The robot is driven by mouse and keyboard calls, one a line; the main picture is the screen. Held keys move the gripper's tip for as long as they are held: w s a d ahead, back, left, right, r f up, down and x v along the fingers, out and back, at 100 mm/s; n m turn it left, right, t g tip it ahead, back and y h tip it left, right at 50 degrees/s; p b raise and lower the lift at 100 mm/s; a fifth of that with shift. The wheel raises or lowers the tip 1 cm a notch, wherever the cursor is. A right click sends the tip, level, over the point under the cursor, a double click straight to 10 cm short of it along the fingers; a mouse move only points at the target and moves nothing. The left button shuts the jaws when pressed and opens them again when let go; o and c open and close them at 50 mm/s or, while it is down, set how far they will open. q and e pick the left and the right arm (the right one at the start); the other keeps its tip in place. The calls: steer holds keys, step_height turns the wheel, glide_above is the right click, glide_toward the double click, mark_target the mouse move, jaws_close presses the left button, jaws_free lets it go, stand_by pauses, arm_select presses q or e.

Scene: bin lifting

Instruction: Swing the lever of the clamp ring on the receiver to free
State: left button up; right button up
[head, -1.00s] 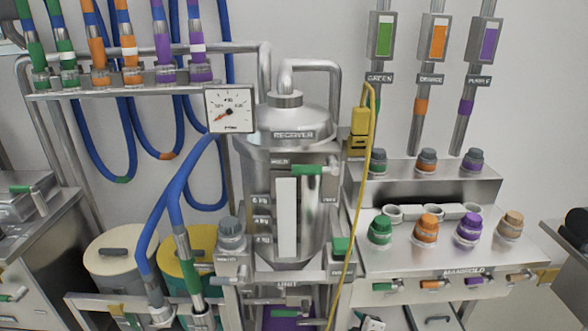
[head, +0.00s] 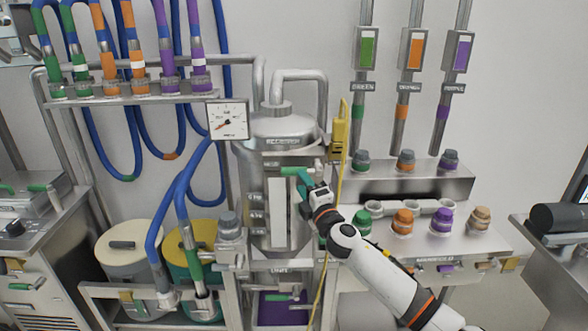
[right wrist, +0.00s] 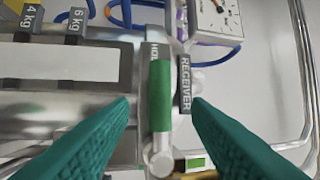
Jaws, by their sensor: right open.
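The receiver (head: 283,131) is a steel vessel with a domed lid and a clamp ring below it. The ring's lever has a green handle (head: 288,169), which lies sideways across the front in the head view. In the right wrist view the green handle (right wrist: 160,97) runs between my fingers, beside the HOLD label. My right gripper (head: 303,178) is at the handle's right end in the head view. In the right wrist view my right gripper (right wrist: 160,103) is open, its two teal fingers on either side of the handle with gaps. My left gripper is not in view.
A gauge (head: 228,120) stands left of the receiver. A yellow cable (head: 338,170) hangs to its right, close to my right arm. The manifold (head: 435,235) with coloured knobs lies to the right. Blue hoses (head: 160,225) run at the left.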

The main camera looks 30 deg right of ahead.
mark_target(295, 172)
steer(key=x, duration=0.6)
jaws_close()
